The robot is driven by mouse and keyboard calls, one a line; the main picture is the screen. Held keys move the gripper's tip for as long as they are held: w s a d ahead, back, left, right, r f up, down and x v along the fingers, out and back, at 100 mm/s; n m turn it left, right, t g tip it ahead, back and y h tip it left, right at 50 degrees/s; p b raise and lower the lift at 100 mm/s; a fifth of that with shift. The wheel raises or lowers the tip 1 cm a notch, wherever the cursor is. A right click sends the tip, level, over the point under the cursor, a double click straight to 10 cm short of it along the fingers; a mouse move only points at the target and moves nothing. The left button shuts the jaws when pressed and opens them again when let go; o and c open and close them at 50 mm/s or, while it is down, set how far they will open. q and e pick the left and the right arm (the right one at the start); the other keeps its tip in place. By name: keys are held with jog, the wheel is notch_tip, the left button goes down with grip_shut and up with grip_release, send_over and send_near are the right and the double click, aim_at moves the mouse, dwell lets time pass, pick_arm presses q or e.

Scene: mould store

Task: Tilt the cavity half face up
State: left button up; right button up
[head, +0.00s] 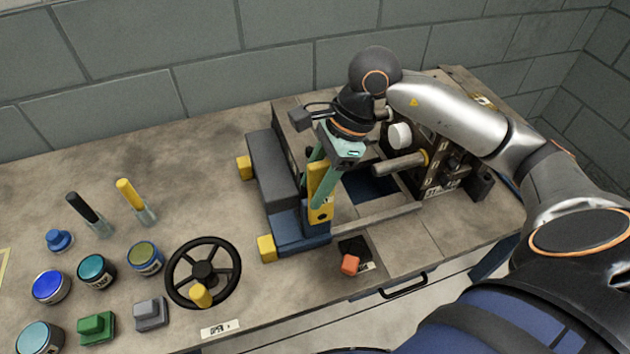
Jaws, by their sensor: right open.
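A grey block on a blue base (275,172), probably the cavity half in its tilting frame, stands on the bench left of the machine. Its grey long side faces up and left; I cannot tell which way its cavity face points. A yellow upright part (322,190) rises at its right side. My right gripper (320,190) points down at this yellow part, its teal fingers open and beside it. I cannot tell whether they touch it. The gripper and arm hide part of the frame behind. My left gripper is not in view.
A black handwheel (204,272) with a yellow knob stands at front left. Several jars, including a blue-lidded one (50,287), brushes (132,198) and a green block (97,328) stand further left. An orange-topped switch (350,264) sits near the front edge. The back left bench is clear.

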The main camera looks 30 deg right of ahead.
grip_shut()
dwell(0.3)
dwell(1.1)
